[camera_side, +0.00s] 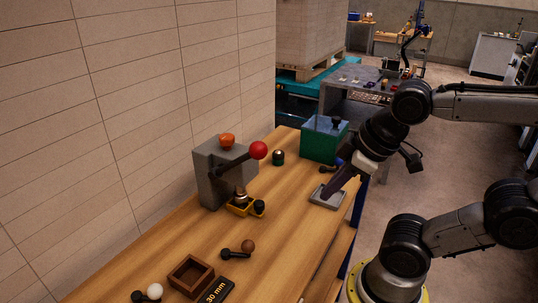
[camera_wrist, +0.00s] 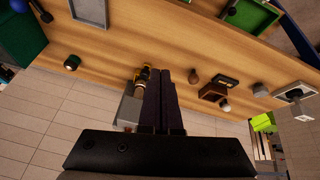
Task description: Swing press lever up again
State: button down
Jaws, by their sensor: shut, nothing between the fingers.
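The press is a grey block (camera_side: 211,180) on the bench against the wall in the side view. Its dark lever (camera_side: 236,162) slants up to the right and ends in a red ball (camera_side: 258,150). An orange knob (camera_side: 227,141) sits on top of the block. In the wrist view the closed dark fingers (camera_wrist: 166,74) cover part of the grey press (camera_wrist: 130,108); the red ball is not clearly visible there.
A yellow holder (camera_side: 238,209) with dark pieces stands at the press foot. A green bin (camera_side: 318,146), a dark jar (camera_side: 278,157) and the grey tray (camera_side: 340,203) lie to the right. A wooden box (camera_side: 191,276) stands at the front. The bench between press and tray is clear.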

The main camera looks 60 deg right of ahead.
jog(key=w+a+r+n+t+y, duration=0.1)
jog(key=a+r+n+t, duration=0.3)
jog(key=n, duration=1.2)
jog(key=a+r+n+g, duration=0.1)
jog(key=r+n, duration=0.5)
jog(key=n, duration=1)
jog(key=d+x, duration=0.1)
jog(key=x, duration=1)
jog(key=shift+w+a+r, duration=0.1)
jog(key=shift+w+r, duration=0.15)
jog(key=shift+r, duration=0.4)
jog(key=shift+w+a+r, duration=0.1)
jog(key=shift+w+r, duration=0.2)
jog(key=shift+r, duration=0.35)
jog(key=shift+w+a+r, duration=0.1)
jog(key=shift+w+r, duration=0.15)
jog(key=shift+r, duration=0.4)
